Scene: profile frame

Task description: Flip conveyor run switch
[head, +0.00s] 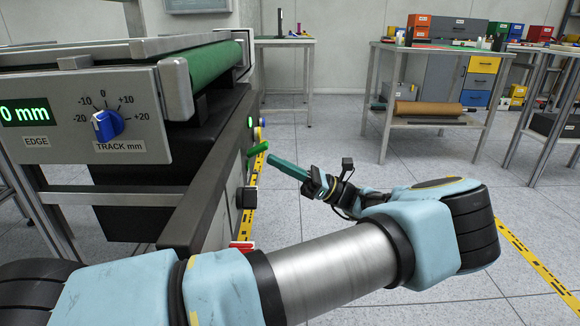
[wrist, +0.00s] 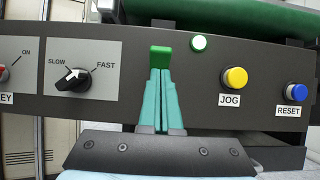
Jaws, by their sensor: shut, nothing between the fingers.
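A green lever (head: 259,148), which looks like the run switch, sticks out from the dark side panel of the conveyor, its outer end tilted upward. In the wrist view its green top (wrist: 161,54) shows just beyond my fingertips; its lower part and any label are hidden behind the fingers. My gripper (head: 271,160) has long teal fingers, pressed together and empty, pointing at the panel close to the lever. The fingers (wrist: 161,72) also show in the wrist view. I cannot tell whether they touch the lever.
Around the lever are a speed knob (wrist: 73,80) on the left, a lit green lamp (wrist: 198,42), a yellow JOG button (wrist: 235,78) and a blue RESET button (wrist: 296,92) on the right. A workbench (head: 430,119) stands behind; the floor right of the conveyor is clear.

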